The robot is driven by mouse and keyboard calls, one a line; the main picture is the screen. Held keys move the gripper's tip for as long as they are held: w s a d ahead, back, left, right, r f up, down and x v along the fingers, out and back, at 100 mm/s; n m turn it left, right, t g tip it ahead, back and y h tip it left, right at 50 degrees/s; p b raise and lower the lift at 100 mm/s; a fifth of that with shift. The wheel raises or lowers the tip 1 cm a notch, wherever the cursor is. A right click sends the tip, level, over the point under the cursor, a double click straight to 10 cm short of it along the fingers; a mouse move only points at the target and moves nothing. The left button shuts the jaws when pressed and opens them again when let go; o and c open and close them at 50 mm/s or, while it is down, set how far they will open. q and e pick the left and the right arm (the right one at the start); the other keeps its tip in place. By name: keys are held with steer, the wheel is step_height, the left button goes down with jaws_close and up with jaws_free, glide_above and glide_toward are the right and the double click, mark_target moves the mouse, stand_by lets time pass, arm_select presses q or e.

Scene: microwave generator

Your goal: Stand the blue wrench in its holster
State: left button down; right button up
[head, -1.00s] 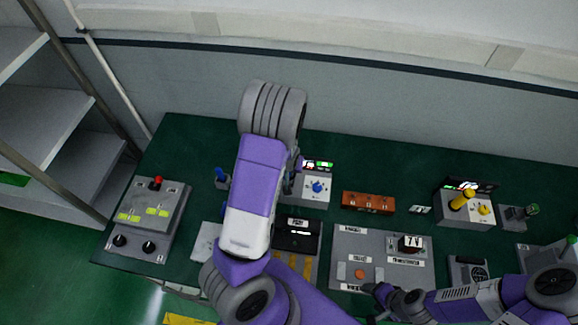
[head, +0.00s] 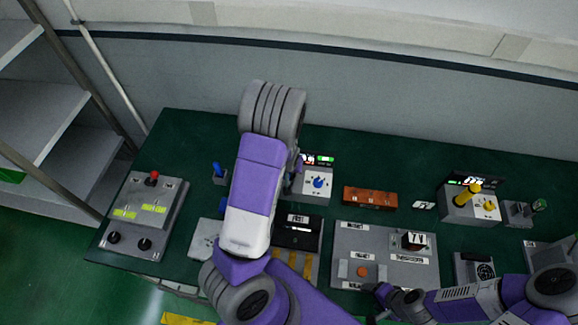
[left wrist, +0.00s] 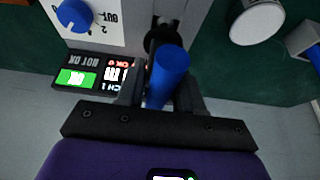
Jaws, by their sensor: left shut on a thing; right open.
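The blue wrench shows as a blue cylindrical handle (left wrist: 168,72) between the fingers of my left gripper (left wrist: 160,95) in the left wrist view. The gripper is shut on it, beside a white-topped generator unit (head: 314,194). The handle's lower end is hidden, so I cannot tell whether it touches the unit. My right gripper (head: 374,291) is open and empty, low near the front panel.
The unit has a blue knob (head: 319,182) and a lit display (left wrist: 88,76). A white round thing (left wrist: 257,22) stands near the handle. A red-button box (head: 148,212) is at left. A yellow-handled unit (head: 467,206) is at right. The table's back strip is clear.

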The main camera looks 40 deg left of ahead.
arm_select(q)
steer(key=shift+f+b, duration=0.45)
steer(key=shift+f, duration=0.2)
arm_select(e)
steer(key=shift+f, duration=0.55)
